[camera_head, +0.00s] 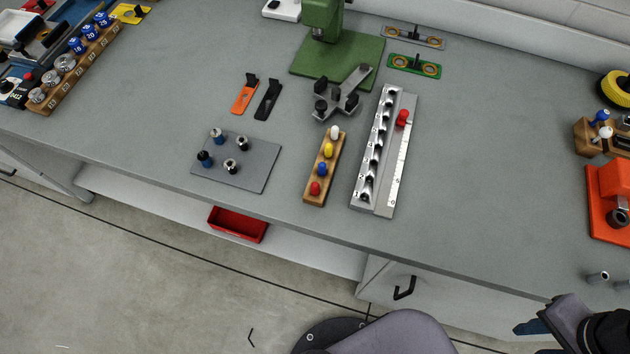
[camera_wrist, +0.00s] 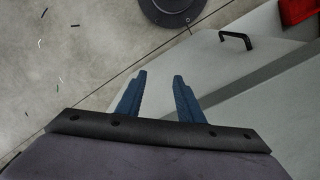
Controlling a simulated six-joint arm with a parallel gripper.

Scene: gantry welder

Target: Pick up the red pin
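A red pin (camera_head: 315,188) stands in the front end of a narrow wooden block (camera_head: 312,201). Behind it in the same block stand a blue pin (camera_head: 322,168), a yellow pin (camera_head: 328,150) and a white pin (camera_head: 334,132). In the wrist view my gripper (camera_wrist: 160,75) is open, with two blue fingers apart and nothing between them. It points toward the floor and the front of the bench, away from the block. In the head view one blue fingertip shows at the lower right, far from the pins. The wrist view shows no pins.
Right of the block is a metal rail (camera_head: 384,150) with a red knob (camera_head: 402,117). Left is a grey plate (camera_head: 238,166) with several pegs. Behind stands a green press (camera_head: 336,55). An orange fixture (camera_head: 610,190) stands at the right. Bench between rail and fixture is clear.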

